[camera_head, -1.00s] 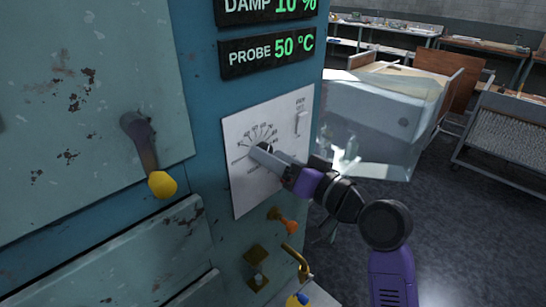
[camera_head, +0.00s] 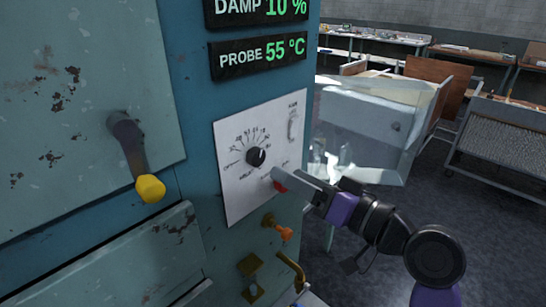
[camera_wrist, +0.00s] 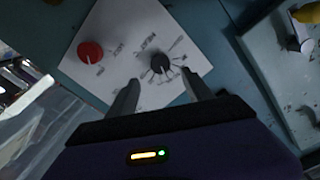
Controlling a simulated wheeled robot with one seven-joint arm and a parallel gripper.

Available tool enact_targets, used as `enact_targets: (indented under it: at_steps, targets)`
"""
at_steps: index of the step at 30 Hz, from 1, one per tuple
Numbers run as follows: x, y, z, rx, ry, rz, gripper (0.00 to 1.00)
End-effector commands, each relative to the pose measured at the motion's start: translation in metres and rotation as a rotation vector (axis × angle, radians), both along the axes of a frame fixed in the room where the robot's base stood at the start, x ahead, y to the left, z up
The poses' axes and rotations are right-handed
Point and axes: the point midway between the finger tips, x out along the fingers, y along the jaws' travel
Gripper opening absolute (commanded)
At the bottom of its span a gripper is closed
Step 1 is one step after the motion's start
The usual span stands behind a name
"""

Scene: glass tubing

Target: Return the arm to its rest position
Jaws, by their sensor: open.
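My gripper (camera_head: 278,180) is open and empty in front of the lower right of the white dial panel (camera_head: 240,190) on the blue cabinet. A black knob (camera_head: 256,157) sits on the panel, clear of the fingers in the head view. A red part (camera_head: 279,186) shows right behind the fingertips. In the wrist view, my gripper (camera_wrist: 160,95) has its two fingers spread apart, with the black knob (camera_wrist: 160,62) beyond the gap and a round red knob (camera_wrist: 90,52) to the left. I cannot tell whether a finger touches anything.
The cabinet's yellow-tipped handle (camera_head: 150,188) sticks out at left. An orange knob (camera_head: 284,233) and a brass pipe (camera_head: 292,268) are below the panel. A translucent box (camera_head: 375,125) stands behind my arm. Open floor (camera_head: 490,230) lies to the right.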

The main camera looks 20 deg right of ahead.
Motion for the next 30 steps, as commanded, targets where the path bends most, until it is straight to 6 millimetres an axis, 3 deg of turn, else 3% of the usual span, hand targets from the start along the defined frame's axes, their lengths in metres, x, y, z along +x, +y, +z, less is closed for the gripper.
enact_targets:
  at_steps: [5,10,12,20,30]
  targets:
    - [0.003,-0.005,0.006,0.011,-0.023,-0.022,0.59]
    - [0.011,-0.031,0.03,0.018,-0.123,-0.15,0.59]
    - [0.009,-0.044,0.03,0.012,-0.156,-0.22,0.59]
    - [-0.025,-0.075,-0.012,-0.053,-0.206,-0.433,0.59]
    - [-0.12,-0.084,-0.088,-0.239,-0.212,-0.6,0.59]
